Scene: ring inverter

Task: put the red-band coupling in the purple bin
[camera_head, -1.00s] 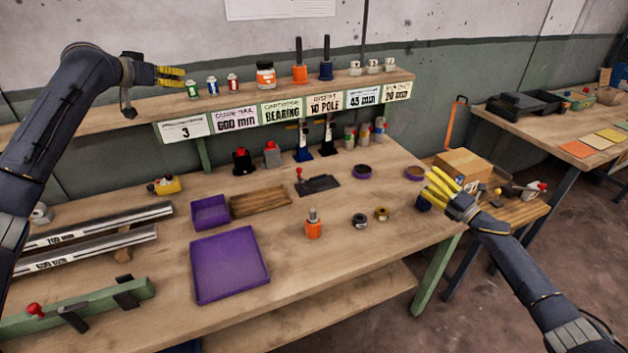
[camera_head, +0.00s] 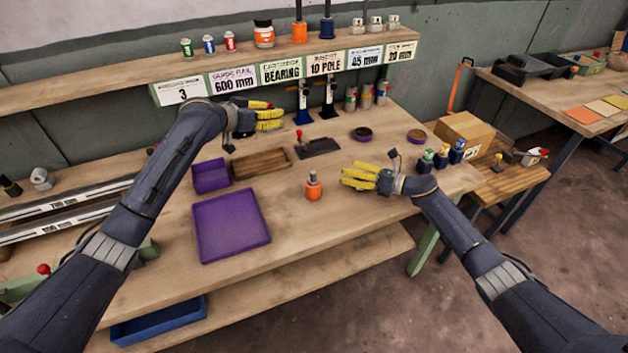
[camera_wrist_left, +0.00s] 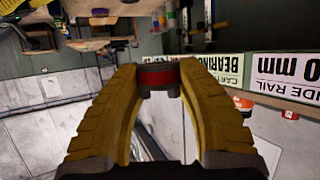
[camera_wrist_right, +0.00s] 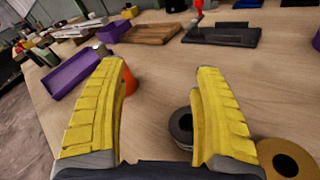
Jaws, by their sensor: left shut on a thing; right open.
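My left gripper (camera_head: 276,117) is above the back of the bench, in front of the sign row. In the left wrist view it is shut on a dark cylindrical piece with a red band (camera_wrist_left: 158,76), which looks like the red-band coupling. Its fingers hide most of that piece in the head view. The purple bin (camera_head: 211,178), a small open box, stands on the bench below and left of this gripper. My right gripper (camera_head: 345,176) is open and empty above the bench, right of an orange-based part (camera_head: 313,190); its spread fingers show in the right wrist view (camera_wrist_right: 160,75).
A larger shallow purple tray (camera_head: 232,228) lies in front of the bin, and a wooden tray (camera_head: 262,163) beside it. A dark ring (camera_wrist_right: 181,128) and a brass-coloured ring (camera_wrist_right: 287,160) lie beneath my right gripper. Small cans (camera_head: 209,45) stand on the shelf.

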